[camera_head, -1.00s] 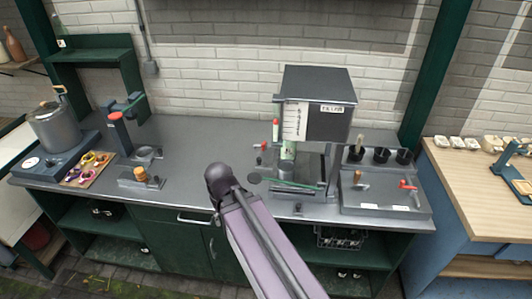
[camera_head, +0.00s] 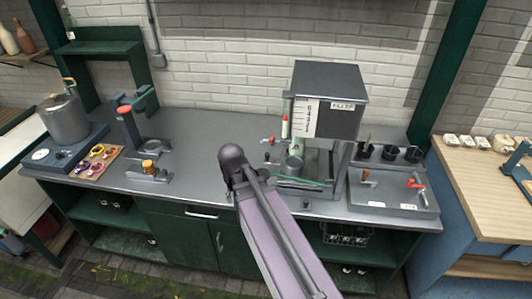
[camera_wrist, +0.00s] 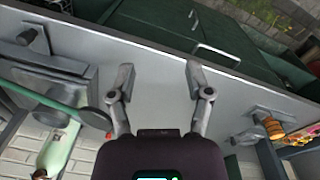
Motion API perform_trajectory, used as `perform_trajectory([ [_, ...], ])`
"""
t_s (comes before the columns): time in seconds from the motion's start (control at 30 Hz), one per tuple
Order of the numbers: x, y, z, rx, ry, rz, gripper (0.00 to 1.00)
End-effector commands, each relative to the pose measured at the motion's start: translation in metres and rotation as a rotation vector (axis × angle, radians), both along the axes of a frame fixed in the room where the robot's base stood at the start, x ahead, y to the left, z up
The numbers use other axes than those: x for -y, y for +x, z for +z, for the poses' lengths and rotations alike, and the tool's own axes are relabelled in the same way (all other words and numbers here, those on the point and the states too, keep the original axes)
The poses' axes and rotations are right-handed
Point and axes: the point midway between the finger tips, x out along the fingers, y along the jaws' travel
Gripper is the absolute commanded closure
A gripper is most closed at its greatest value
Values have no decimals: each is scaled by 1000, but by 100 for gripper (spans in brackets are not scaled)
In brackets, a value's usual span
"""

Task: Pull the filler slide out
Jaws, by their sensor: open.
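The filler (camera_head: 337,119) is a dark box-shaped machine with a label and a printed scale, standing on the grey counter. Its low slide (camera_head: 315,170) sits under the box, with a grey cup (camera_head: 294,165) and a green bar (camera_head: 300,181) by it. In the wrist view, a grey block with a dark knob (camera_wrist: 33,40), likely the slide and its handle, is at the upper left, beside the green bar (camera_wrist: 45,100) and a bottle (camera_wrist: 57,150). My gripper (camera_wrist: 159,80) is open and empty over bare counter, apart from the slide. The head view does not show it.
A panel with red and orange levers (camera_head: 392,192) lies right of the filler. Bare counter (camera_head: 205,140) lies between.

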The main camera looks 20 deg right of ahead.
Motion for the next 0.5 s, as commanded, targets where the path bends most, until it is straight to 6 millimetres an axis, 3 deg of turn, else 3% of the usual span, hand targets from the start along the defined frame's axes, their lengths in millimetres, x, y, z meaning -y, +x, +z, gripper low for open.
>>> perform_trajectory([
  [0.03, 8, 19, 7, 8, -16, -58, 35],
  [0.5, 106, 159, 51, 184, -185, -812, 35],
])
